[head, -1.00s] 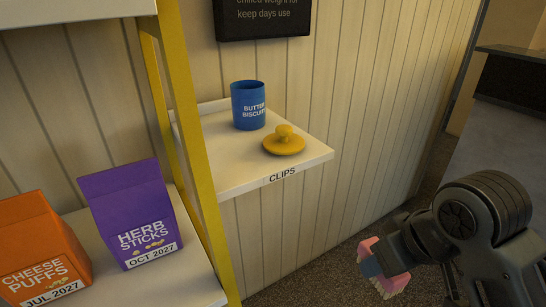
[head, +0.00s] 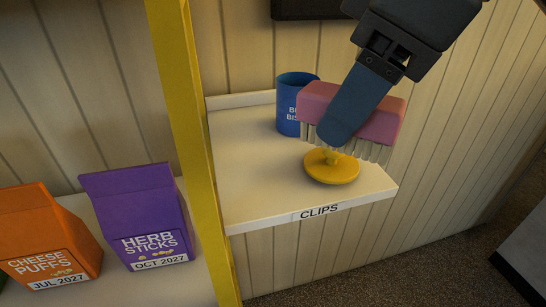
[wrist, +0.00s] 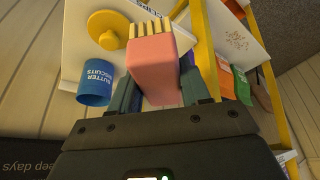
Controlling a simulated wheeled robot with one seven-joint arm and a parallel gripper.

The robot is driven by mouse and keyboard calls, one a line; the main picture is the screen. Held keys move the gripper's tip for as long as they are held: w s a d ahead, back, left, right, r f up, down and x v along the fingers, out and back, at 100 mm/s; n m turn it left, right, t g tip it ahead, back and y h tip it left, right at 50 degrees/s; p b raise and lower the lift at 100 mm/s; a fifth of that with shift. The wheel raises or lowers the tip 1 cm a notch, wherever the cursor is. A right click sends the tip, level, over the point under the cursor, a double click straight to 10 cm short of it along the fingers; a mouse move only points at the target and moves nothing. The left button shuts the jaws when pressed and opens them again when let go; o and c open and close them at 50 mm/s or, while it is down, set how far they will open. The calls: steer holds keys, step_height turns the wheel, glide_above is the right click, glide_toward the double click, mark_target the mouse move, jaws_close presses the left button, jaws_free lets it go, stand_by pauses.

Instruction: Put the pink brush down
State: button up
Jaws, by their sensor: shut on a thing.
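The pink brush (head: 378,116) has a pink block and pale bristles pointing down. My gripper (head: 345,112) is shut on it and holds it in front of the clips shelf (head: 255,195), over the yellow lid in the head view. The wrist view shows the brush (wrist: 153,68) between my gripper's two fingers (wrist: 160,92). The yellow lid (head: 332,172) with a knob lies on the shelf, its knob partly hidden by the bristles and a finger. Whether the bristles touch the lid, I cannot tell.
A blue butter biscuits canister (head: 290,108) stands at the back of the clips shelf, partly behind the brush. The shelf's left part is clear. A yellow post (head: 185,130) divides it from a shelf with purple (head: 145,215) and orange (head: 45,240) cartons.

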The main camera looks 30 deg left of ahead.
steer(key=a+f, duration=0.2)
steer(key=a, duration=0.1)
steer(key=a+f, duration=0.2)
steer(key=a, duration=0.2)
steer(key=a+f, duration=0.2)
steer(key=a, duration=0.2)
steer(key=shift+w+a+f, duration=0.25)
steer(key=shift+w+f, duration=0.15)
steer(key=shift+f, duration=1.95)
steer(key=shift+f, duration=0.2)
steer(key=o, duration=0.9)
steer(key=shift+o, duration=0.2)
steer(key=v, duration=1.2)
steer(key=shift+r, duration=0.2)
